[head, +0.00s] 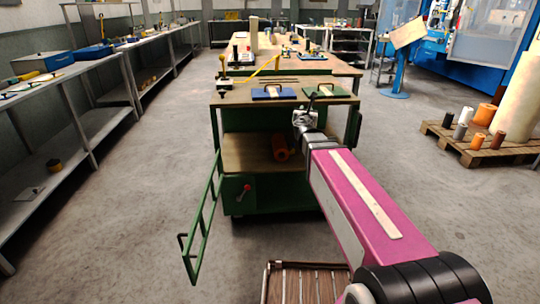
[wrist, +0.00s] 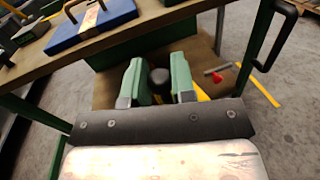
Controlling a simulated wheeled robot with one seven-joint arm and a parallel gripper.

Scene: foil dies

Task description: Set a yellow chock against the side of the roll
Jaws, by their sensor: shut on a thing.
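My gripper (wrist: 157,82) has two green-and-grey fingers closed around a dark, rounded knob in the wrist view. Yellow shows below the knob and beside the right finger, so the held thing appears to be a yellow chock (wrist: 203,93), mostly hidden by the fingers and the dark wrist bar. In the head view my wrist is at the right front of the green cart (head: 245,191), and the fingertips cannot be made out. I cannot make out the roll in the wrist view.
A green rail frame (head: 205,215) stands out at the cart's left. A slatted wooden thing (head: 300,284) is low in front. A pallet (head: 460,140) with rolls is at right. Left floor is clear.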

